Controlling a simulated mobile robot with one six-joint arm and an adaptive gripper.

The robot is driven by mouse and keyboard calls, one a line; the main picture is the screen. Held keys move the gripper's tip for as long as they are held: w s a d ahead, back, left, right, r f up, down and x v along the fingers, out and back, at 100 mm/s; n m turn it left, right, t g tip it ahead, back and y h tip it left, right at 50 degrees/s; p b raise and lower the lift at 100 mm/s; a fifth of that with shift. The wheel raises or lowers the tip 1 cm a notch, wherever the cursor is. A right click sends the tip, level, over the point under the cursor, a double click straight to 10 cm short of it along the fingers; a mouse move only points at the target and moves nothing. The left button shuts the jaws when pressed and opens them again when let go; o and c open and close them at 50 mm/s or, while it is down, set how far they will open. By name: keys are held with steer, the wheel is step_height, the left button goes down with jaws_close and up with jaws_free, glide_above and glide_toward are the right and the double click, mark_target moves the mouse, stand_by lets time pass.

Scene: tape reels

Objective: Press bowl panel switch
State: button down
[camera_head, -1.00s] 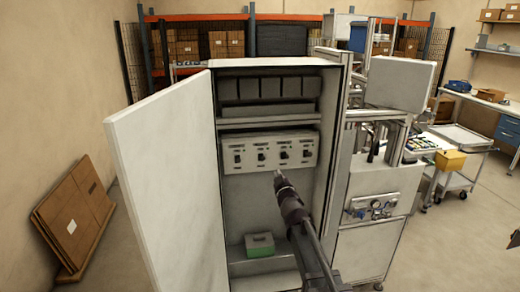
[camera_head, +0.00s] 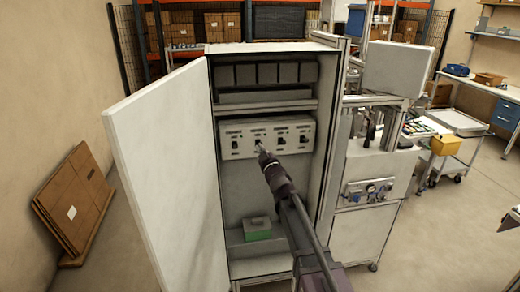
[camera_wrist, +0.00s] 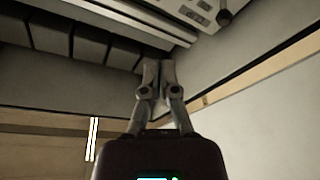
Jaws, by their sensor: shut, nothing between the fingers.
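The switch panel (camera_head: 230,143) is a pale box inside the open cabinet, with several dark switches in a row. One dark switch (camera_head: 281,144) and another dark switch (camera_head: 304,139) show to the right of my gripper, and one more (camera_head: 235,143) shows to its left. My gripper (camera_head: 263,156) is shut and empty. Its tip overlaps the second switch from the left in the head view; I cannot tell whether it touches. In the wrist view my shut fingers (camera_wrist: 155,72) point up, and part of the panel (camera_wrist: 185,12) shows at the top edge. The switch labels are too small to read.
The cabinet door (camera_head: 160,160) stands open at the left. A green-and-grey box (camera_head: 257,229) lies on the cabinet's lower shelf. A machine frame (camera_head: 370,190) stands close on the right. Flat cartons (camera_head: 75,205) lean on the left wall.

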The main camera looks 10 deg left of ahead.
steer(key=p+x, duration=0.2)
steer(key=x, duration=0.7)
steer(key=shift+w+d+f+b, duration=0.1)
steer(key=shift+d+f+b, duration=0.5)
steer(key=shift+f+b, duration=0.35)
steer(key=shift+d+f+b, duration=0.55)
steer(key=shift+f+b, duration=0.15)
steer(key=shift+b, duration=0.3)
steer(key=shift+s+d+f+b, duration=0.1)
steer(key=shift+s+f+b, duration=0.2)
steer(key=shift+f+b, duration=0.4)
steer(key=shift+s+f+b, duration=0.15)
steer(key=shift+f+b, duration=0.8)
steer(key=shift+s+r, duration=0.1)
steer(key=shift+r, duration=0.05)
